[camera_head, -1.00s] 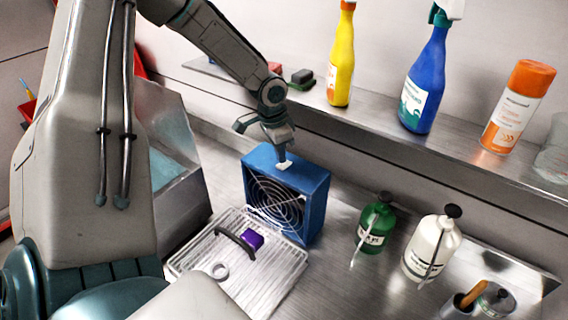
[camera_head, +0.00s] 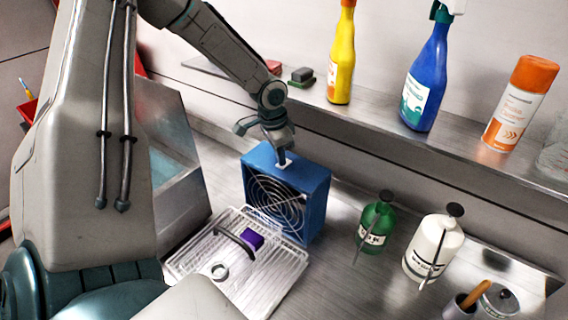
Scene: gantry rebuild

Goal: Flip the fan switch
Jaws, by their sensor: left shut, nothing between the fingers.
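The blue box fan (camera_head: 316,196) stands upright on the steel counter, its round wire grille facing the front. A small white switch (camera_head: 287,166) sits on its top face. My left gripper (camera_head: 281,161) is shut and empty, pointing down with its tips at the switch. The fingertips cover part of the switch, so I cannot tell which way it is tipped. They appear to touch it. My right gripper is not in view.
A white wire rack (camera_head: 285,277) with a purple block (camera_head: 253,239) and a ring (camera_head: 219,271) lies before the fan. A green bottle (camera_head: 376,222) and a white bottle (camera_head: 433,247) stand to the right. A shelf (camera_head: 380,118) with spray bottles runs behind.

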